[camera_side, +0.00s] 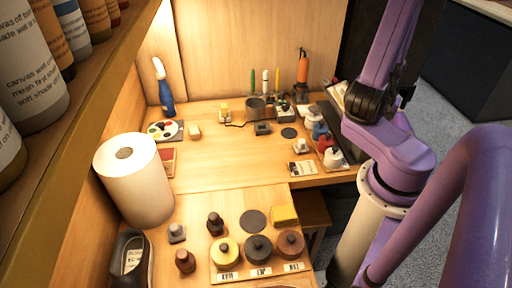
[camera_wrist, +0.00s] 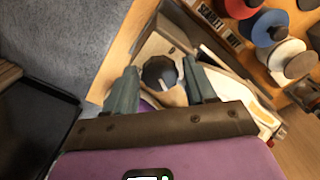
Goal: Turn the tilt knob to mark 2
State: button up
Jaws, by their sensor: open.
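The tilt knob (camera_wrist: 158,73) is a dark, many-sided knob with a pale pointer line, set on a light wooden block in the wrist view. My gripper (camera_wrist: 160,65) is open, with one grey finger to the left of the knob and one to the right in the picture. A gap shows on both sides of the knob, and I cannot tell how far above it the fingertips are. The marks around the knob are not readable. In the side view my purple arm hides the gripper and the knob.
Red, blue and white round-topped pots (camera_wrist: 270,28) stand close to the right of the knob. A black tray (camera_wrist: 35,125) lies at left. In the side view a paper roll (camera_side: 134,180) and several lidded jars stand on the bench (camera_side: 215,160), whose middle is clear.

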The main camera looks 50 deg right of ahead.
jog(key=c, duration=0.8)
jog(key=shift+m, duration=1.9)
jog(key=shift+m, duration=2)
